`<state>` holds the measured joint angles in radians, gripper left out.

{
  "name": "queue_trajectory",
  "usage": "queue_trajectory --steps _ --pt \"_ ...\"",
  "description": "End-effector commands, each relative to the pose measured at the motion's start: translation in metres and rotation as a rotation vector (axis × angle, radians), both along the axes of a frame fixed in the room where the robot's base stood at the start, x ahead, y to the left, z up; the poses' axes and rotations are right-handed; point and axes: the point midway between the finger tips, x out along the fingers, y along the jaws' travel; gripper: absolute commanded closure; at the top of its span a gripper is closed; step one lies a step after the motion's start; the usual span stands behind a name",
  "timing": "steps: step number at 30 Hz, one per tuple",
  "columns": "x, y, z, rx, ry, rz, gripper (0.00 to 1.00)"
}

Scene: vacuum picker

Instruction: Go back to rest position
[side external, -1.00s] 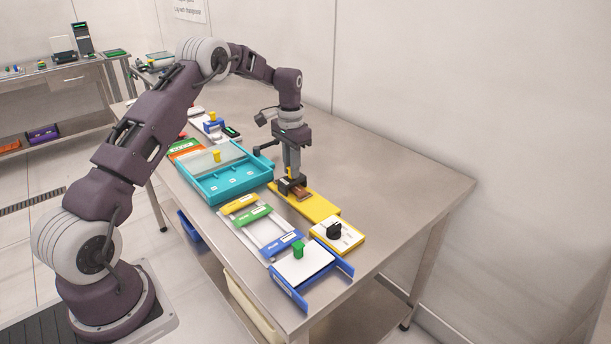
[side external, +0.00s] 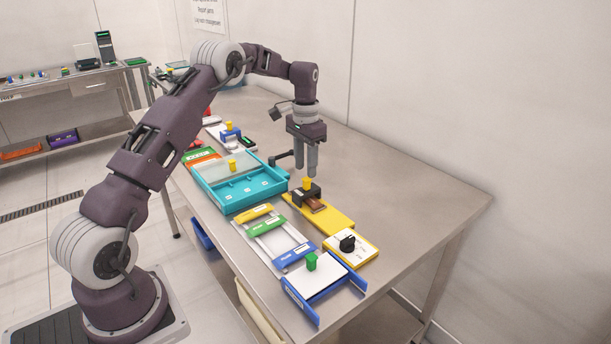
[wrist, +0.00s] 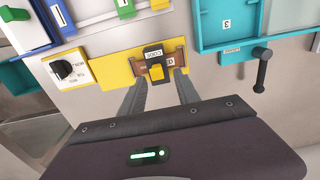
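A teal tray with a lever (side external: 236,205) lies left of the yellow plate. A white box with a black dial (side external: 366,255), a frame with coloured bars (side external: 263,229) and a blue-sided tray (side external: 299,309) are nearer. The right tabletop is clear.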

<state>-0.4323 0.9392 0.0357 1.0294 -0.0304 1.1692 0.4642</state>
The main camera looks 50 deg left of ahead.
Motion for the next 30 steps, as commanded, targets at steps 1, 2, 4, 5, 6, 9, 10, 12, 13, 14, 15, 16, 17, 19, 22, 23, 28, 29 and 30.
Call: queue_trajectory --steps 1,2,4,5,6,9,10,12,13,14,15,16,17,19,22,23,28,29,30 --pt "0.0 0.0 0.01 0.002 -0.003 0.0 0.62" --pt "0.0 0.0 0.015 0.002 -0.003 0.0 0.62" --pt "0.0 0.0 0.024 0.001 -0.001 0.0 0.62" --pt "0.0 0.0 0.026 0.002 -0.001 0.0 0.62" --pt "0.0 0.001 0.029 0.002 -0.001 0.0 0.62" --pt "-0.001 0.0 0.03 0.001 0.001 0.0 0.62" --pt "-0.001 0.0 0.03 0.001 0.001 0.0 0.62" --pt "-0.001 0.0 0.03 0.001 0.001 0.0 0.62" --pt "-0.001 0.0 0.03 0.001 0.001 0.0 0.62" --pt "-0.001 0.0 0.03 0.001 0.001 0.0 0.62" --pt "-0.001 -0.002 0.034 0.002 -0.003 0.0 0.62" --pt "-0.002 -0.006 0.04 0.004 -0.01 0.0 0.62" --pt "-0.004 -0.012 0.051 0.008 -0.02 0.0 0.62" --pt "-0.016 -0.036 0.088 0.019 -0.058 0.0 0.62" --pt "-0.056 -0.087 0.15 0.034 -0.134 0.001 0.62" --pt "-0.071 -0.103 0.166 0.038 -0.16 0.002 0.62" --pt "-0.183 -0.178 0.214 0.039 -0.3 -0.001 0.62" --pt "-0.204 -0.188 0.216 0.036 -0.325 -0.001 0.62" --pt "-0.232 -0.2 0.214 0.031 -0.356 -0.002 0.62"
